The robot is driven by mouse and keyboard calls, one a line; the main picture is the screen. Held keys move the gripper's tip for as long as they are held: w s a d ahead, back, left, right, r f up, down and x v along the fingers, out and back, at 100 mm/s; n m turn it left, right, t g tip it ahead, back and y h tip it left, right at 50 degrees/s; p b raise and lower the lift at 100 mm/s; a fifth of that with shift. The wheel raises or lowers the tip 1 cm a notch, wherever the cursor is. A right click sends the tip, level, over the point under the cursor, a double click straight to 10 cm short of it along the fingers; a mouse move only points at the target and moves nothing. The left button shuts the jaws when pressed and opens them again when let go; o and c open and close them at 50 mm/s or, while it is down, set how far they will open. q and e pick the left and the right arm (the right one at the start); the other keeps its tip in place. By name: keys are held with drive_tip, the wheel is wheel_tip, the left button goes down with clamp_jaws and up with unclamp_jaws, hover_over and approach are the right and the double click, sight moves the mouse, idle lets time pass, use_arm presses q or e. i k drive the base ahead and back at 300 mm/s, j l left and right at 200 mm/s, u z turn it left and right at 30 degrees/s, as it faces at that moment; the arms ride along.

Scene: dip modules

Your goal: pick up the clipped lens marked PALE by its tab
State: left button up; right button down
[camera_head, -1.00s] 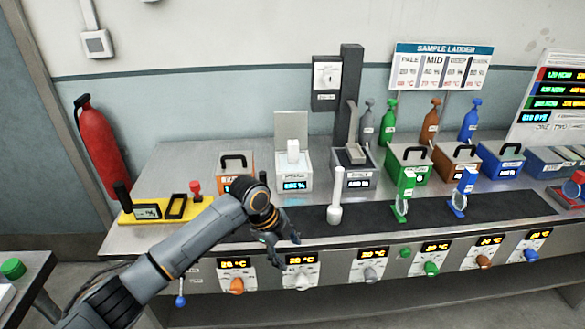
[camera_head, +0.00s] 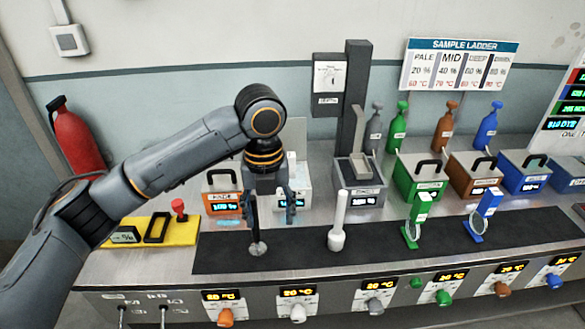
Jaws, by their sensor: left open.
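My left gripper (camera_head: 271,215) points down over the dark strip at the front of the bench, its fingers apart. A small round pale disc (camera_head: 258,249), which could be a lens, lies on the strip just below the left finger; its tab and marking cannot be told, as the finger is in front. A green clipped lens (camera_head: 413,220) and a blue clipped lens (camera_head: 483,213) stand on the strip to the right, tabs up. The writing on their tabs is too small to read. My right gripper is not in view.
A white upright rod with a round base (camera_head: 337,222) stands right of my left gripper. An orange-fronted box (camera_head: 222,203) and a grey press-like device (camera_head: 360,185) stand behind. A yellow tray (camera_head: 180,236) is at left. The strip between rod and green lens is clear.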

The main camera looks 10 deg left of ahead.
sight(291, 155)
drive_tip(key=i, duration=1)
